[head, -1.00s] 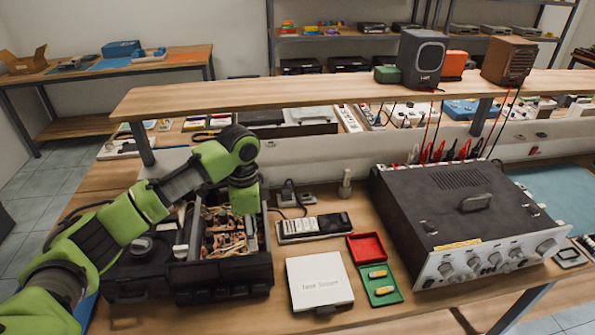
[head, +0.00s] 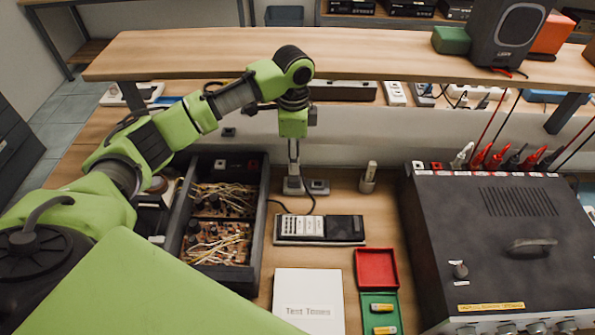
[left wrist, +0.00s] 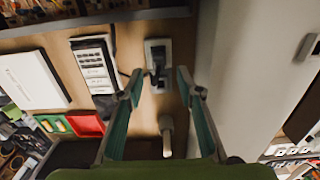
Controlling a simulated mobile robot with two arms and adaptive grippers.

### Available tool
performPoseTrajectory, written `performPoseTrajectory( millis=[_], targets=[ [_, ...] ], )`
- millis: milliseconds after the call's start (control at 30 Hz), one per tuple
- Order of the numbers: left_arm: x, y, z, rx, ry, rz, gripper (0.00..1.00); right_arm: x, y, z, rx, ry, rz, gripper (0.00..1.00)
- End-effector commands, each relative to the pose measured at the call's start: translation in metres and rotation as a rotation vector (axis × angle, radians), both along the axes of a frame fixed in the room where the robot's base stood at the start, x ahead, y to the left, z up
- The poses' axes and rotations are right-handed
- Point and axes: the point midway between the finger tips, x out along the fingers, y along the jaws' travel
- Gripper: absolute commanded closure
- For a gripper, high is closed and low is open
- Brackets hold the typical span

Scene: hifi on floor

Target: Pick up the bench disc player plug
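A black plug (left wrist: 157,68) with a dark cord sits in a grey wall-side socket block (left wrist: 153,44) in the left wrist view. The socket block also shows in the head view (head: 317,187), where my gripper mostly hides the plug. My left gripper (left wrist: 159,80) is open, with its fingertips on either side of the plug in the picture. In the head view, the left gripper (head: 293,165) points down over the socket block. I cannot tell whether the fingers touch the plug. My right gripper is out of view.
A black multimeter-like device (head: 320,229), a white box (head: 308,300) and red and green trays (head: 376,268) lie in front. An open chassis (head: 217,255) stands left, a large power unit (head: 490,245) right. A grey upright object (head: 368,178) stands beside the sockets. A shelf (head: 400,55) runs behind.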

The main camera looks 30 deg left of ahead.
Motion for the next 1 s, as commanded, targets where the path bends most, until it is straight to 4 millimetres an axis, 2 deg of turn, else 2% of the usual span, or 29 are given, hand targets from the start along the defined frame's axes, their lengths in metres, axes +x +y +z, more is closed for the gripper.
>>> performPoseTrajectory(
  millis=[300,433,733,867,1000],
  targets=[
    [-0.003,0.000,-0.040,0.001,0.004,0.000,0.67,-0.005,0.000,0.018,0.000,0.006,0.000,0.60],
    [-0.002,0.000,-0.057,0.000,0.003,-0.001,0.67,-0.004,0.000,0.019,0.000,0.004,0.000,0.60],
    [-0.002,0.000,-0.064,0.001,0.000,-0.002,0.67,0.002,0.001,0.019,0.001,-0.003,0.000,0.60],
    [-0.002,0.000,-0.063,0.001,0.000,-0.001,1.00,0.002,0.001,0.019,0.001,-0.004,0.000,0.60],
    [-0.002,0.000,-0.063,0.000,0.000,-0.001,1.00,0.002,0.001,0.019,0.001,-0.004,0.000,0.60]
  ],
)
